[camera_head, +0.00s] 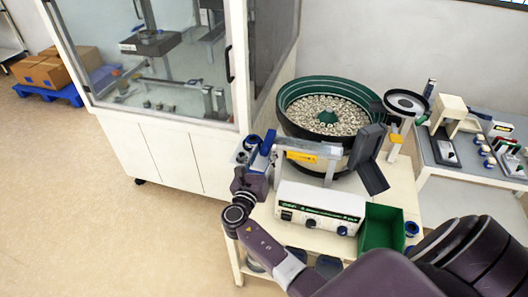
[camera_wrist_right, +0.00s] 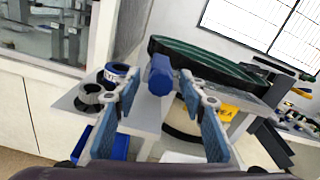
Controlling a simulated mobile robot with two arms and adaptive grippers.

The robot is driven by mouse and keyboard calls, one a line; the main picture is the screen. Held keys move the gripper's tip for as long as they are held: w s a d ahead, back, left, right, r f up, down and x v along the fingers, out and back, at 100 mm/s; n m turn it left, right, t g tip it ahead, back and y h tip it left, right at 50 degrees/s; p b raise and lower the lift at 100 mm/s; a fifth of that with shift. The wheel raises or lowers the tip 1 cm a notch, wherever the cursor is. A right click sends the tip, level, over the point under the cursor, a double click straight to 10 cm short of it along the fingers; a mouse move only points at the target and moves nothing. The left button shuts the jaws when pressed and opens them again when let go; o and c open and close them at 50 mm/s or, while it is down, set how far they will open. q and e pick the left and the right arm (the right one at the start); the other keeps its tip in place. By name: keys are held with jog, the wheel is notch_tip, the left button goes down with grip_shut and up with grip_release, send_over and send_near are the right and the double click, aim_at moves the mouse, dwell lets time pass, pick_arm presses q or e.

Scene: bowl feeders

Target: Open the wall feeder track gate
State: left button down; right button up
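The wall feeder is a green-rimmed bowl (camera_head: 291,87) full of small pale parts, with a grey straight track (camera_head: 318,147) coming off its front left. A blue block (camera_head: 268,142), apparently the gate, stands at the track's left end. In the right wrist view, the blue block (camera_wrist_right: 159,75) shows between and beyond my fingertips. My right gripper (camera_head: 251,160) is at that end of the track. Its two blue-padded fingers (camera_wrist_right: 160,92) are spread apart, with no visible contact with the block. My left gripper is not in view.
A white control box (camera_head: 318,207) and a green bin (camera_head: 381,228) stand on the feeder's table. Blue and dark rings (camera_wrist_right: 116,72) lie left of the fingers. A glass-fronted cabinet (camera_head: 165,110) stands behind left; a side bench (camera_head: 470,175) is at right.

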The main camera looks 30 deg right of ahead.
jog(key=shift+d, duration=0.1)
grip_shut()
dwell(0.3)
jog(key=p+v, duration=0.1)
jog(key=v, duration=0.2)
jog(key=shift+s+a, duration=0.2)
jog(key=shift+a, duration=0.05)
jog(key=shift+s+a, duration=0.15)
grip_release()
jog(key=v, duration=1.1)
jog(key=shift+s+a, duration=0.25)
jog(key=shift+a, duration=0.05)
